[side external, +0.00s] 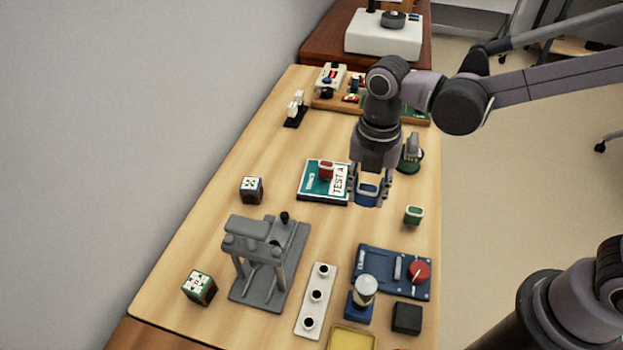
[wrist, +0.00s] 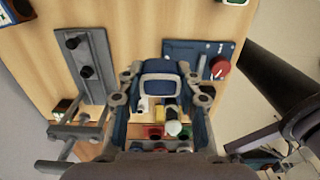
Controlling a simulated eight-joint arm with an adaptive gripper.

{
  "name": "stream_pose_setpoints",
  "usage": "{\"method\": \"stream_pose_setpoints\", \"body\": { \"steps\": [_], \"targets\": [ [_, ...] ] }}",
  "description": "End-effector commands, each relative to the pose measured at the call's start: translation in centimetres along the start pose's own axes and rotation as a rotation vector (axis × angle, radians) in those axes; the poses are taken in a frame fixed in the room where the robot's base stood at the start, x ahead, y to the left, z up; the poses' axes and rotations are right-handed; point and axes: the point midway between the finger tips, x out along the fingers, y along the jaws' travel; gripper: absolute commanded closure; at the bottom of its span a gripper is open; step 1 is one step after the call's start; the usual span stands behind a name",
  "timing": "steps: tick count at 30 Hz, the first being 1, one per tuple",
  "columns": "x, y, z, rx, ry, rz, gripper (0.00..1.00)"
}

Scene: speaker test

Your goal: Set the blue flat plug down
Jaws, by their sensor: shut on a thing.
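My gripper (side external: 370,186) is shut on the blue flat plug (side external: 367,193), which sits between its two fingers. In the side view they are just right of the green board marked TEST A (side external: 313,193). The plug looks upright, and I cannot tell how much gap there is between it and the table. In the wrist view the plug (wrist: 164,83) shows its pale-edged blue face between the fingers. A red plug (side external: 326,169) is on the green board. A green plug (side external: 413,214) stands on the table to the right.
A grey press-like stand (side external: 262,262), a white strip with holes (side external: 316,298) and a blue panel with a red knob (side external: 385,268) are at the front. A dark cube (side external: 251,189) is at left. Bare wood (side external: 335,228) lies in front of the green board.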

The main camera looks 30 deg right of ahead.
Motion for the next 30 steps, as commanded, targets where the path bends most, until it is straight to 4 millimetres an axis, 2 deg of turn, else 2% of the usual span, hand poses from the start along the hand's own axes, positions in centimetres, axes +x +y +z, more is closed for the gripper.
{"method": "stream_pose_setpoints", "body": {
  "steps": [7, 12, 16, 21, 26, 30],
  "targets": [
    [-0.6, 7.5, 0.2, -0.004, 0.000, -0.001, 0.87],
    [-0.4, 12.8, -0.2, -0.004, 0.000, -0.002, 0.87],
    [0.0, 16.3, -0.8, -0.004, 0.000, -0.003, 0.87],
    [0.6, 19.3, -1.5, -0.002, 0.000, -0.004, 0.87],
    [0.9, 20.6, -1.9, -0.002, 0.000, -0.004, 0.87],
    [1.8, 21.6, -3.2, -0.004, 0.001, -0.004, 0.87]
  ]
}}
